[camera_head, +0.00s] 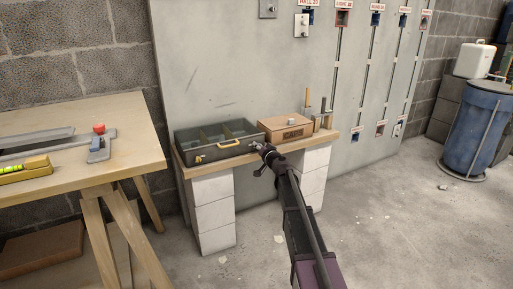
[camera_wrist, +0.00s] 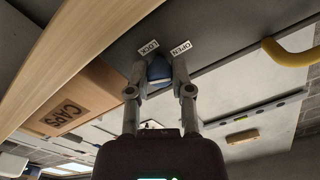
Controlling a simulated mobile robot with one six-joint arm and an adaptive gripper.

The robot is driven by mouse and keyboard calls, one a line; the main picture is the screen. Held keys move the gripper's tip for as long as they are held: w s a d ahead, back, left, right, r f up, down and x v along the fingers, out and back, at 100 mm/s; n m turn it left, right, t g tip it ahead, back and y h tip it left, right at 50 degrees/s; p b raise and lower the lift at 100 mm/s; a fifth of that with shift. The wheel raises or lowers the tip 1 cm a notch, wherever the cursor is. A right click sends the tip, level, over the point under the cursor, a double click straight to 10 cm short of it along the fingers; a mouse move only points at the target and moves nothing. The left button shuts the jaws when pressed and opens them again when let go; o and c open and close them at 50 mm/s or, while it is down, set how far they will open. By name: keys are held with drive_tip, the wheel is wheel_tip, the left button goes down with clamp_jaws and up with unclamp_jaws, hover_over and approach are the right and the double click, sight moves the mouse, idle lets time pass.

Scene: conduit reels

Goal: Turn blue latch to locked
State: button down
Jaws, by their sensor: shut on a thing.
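The blue latch (camera_wrist: 158,68) sits on the dark front face of a case, just by two white labels. The wrist view is upside down, with the LOCK label (camera_wrist: 148,48) on the left and the OPEN label (camera_wrist: 181,49) on the right. My gripper (camera_wrist: 159,76) has its two grey fingers closed on either side of the latch. Which label the latch points at is hard to tell. In the head view my gripper (camera_head: 264,150) is at the right end of the case front (camera_head: 228,153), and it hides the latch.
The case has compartments and a yellow handle (camera_head: 229,144). A cardboard CAPS box (camera_head: 286,130) stands right of it on the same narrow wooden bench. A workbench (camera_head: 75,125) with a spirit level (camera_head: 25,171) is at left. A blue barrel (camera_head: 472,115) stands far right; floor between is mostly clear.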

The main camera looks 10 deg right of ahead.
drive_tip(key=m, duration=1.4)
drive_tip(key=shift+f, duration=0.1)
idle(0.4)
drive_tip(key=c, duration=0.5)
unclamp_jaws()
drive_tip(key=shift+s, duration=0.1)
drive_tip(key=v, duration=1.2)
